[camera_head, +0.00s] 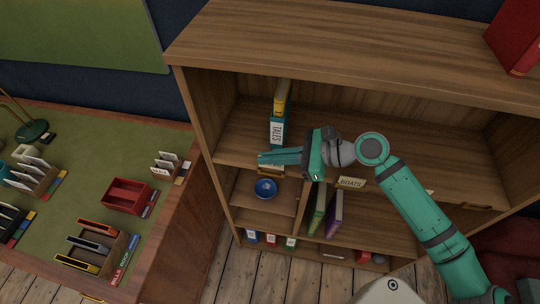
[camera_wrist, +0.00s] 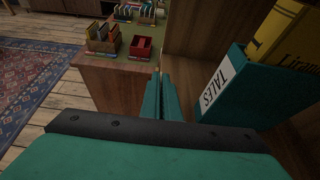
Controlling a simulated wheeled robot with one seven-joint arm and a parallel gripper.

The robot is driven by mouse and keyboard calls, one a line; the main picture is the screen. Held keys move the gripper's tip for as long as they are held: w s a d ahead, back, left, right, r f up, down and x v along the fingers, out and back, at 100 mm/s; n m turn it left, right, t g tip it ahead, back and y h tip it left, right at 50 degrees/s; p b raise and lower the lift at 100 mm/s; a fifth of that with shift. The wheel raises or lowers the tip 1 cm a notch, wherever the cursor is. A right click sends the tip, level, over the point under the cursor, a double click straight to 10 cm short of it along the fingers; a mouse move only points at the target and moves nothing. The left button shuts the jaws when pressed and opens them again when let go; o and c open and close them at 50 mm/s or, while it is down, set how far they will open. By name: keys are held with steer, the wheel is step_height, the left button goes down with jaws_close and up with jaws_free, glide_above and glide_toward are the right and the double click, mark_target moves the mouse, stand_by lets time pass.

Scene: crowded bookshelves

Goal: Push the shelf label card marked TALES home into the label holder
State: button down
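A teal book (camera_head: 277,112) on the shelf's left side has a white spine label reading TALES (camera_head: 277,133); it also shows close on the right in the wrist view (camera_wrist: 216,84). On the shelf's front edge below it, a pale card (camera_head: 272,167) shows just under my fingers, in what looks like a brass label holder (camera_head: 270,174). Its print is hidden, so I cannot read it. My gripper (camera_head: 262,157) lies across the front of this spot, fingers pointing left, together and empty. The fingers (camera_wrist: 161,98) also show in the wrist view. I cannot tell whether they touch the card.
A BOATS card (camera_head: 350,183) sits in a holder further right on the same edge. A blue bowl (camera_head: 265,188) and leaning books (camera_head: 326,212) fill lower compartments. A green-topped desk (camera_head: 85,180) with a red tray (camera_head: 127,195) stands left. Yellow books (camera_head: 282,92) adjoin the teal one.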

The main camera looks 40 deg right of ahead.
mark_target(270, 168)
steer(key=shift+f, duration=1.5)
steer(key=c, duration=1.9)
jaws_free()
steer(key=shift+c, duration=0.2)
steer(key=v, duration=1)
steer(key=shift+s+d+r, duration=0.2)
steer(key=shift+s+d, duration=0.05)
steer(key=shift+s, duration=0.05)
steer(key=shift+f, duration=0.1)
